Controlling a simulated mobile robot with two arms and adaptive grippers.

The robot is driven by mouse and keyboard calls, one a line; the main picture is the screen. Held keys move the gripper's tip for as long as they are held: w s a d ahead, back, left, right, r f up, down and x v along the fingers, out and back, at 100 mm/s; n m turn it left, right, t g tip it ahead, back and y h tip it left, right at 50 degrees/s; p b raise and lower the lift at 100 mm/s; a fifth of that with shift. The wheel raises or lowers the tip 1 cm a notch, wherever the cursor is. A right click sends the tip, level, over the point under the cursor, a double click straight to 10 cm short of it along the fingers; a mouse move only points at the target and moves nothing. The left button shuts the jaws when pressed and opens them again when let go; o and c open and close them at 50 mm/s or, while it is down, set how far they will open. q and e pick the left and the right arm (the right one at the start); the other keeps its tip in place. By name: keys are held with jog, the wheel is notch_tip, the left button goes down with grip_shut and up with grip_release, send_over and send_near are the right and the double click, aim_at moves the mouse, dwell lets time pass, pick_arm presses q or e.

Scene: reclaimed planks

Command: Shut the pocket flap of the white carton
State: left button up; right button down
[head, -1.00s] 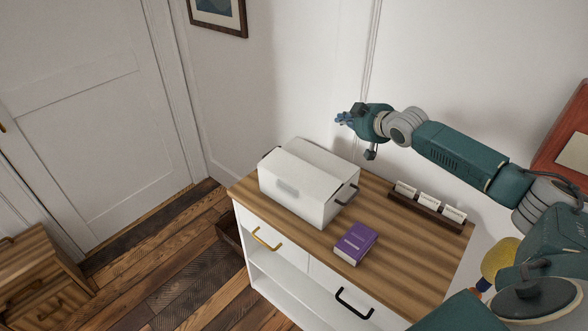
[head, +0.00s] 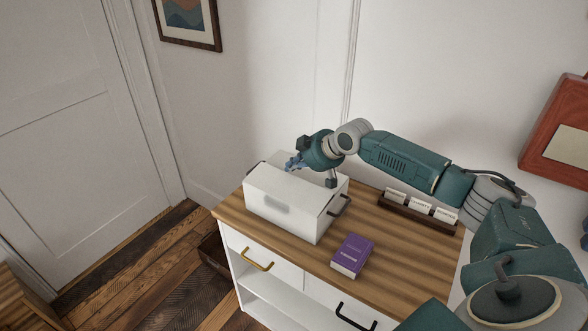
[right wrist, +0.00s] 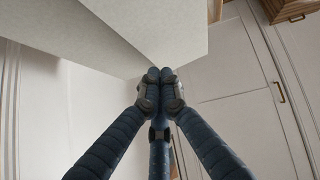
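The white carton (head: 283,208) stands on the wooden top of a white cabinet, with a dark handle on its right end. Its upper panel (head: 300,190) shows in the head view, partly behind my right gripper (head: 290,164). I cannot tell from here how far the flap stands open. In the right wrist view, pale carton panels (right wrist: 150,25) fill the upper part and meet at an angle by the fingertips. My right gripper's blue fingers (right wrist: 160,74) are together there, at or very near the panel edge, with nothing visibly held. My left gripper is not in view.
A purple book (head: 352,255) lies right of the carton. A dark rack with three white cards (head: 418,210) stands at the back right of the cabinet top (head: 305,257). The wall is close behind. A red-framed board (head: 560,135) hangs at right.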

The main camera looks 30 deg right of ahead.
aim_at(292, 176)
jog(key=shift+s+d+f, duration=0.1)
jog(key=shift+d+f, duration=0.1)
jog(key=shift+f, duration=0.85)
jog(key=shift+d+f, duration=0.15)
jog(key=shift+f, duration=0.2)
jog(key=shift+d+f+b, duration=0.25)
jog(key=shift+f+b, duration=0.3)
jog(key=shift+f, duration=0.35)
jog(key=shift+w+d, duration=0.1)
jog(key=shift+w, duration=0.1)
jog(key=shift+r, duration=0.1)
jog(key=shift+r+p, duration=1.3)
notch_tip(292, 176, up, 4)
jog(key=p, duration=0.3)
jog(key=shift+f+p, duration=0.2)
jog(key=shift+p, duration=0.15)
jog(key=shift+s+d+b, duration=0.4)
jog(key=shift+b, duration=0.25)
pick_arm(q)
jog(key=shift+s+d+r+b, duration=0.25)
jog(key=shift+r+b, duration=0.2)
jog(key=shift+b, duration=0.2)
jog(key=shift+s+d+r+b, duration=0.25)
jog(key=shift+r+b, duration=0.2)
jog(key=shift+b, duration=0.15)
pick_arm(e)
jog(key=v, duration=0.8)
jog(key=shift+d+r, duration=0.35)
jog(key=shift+r, duration=0.1)
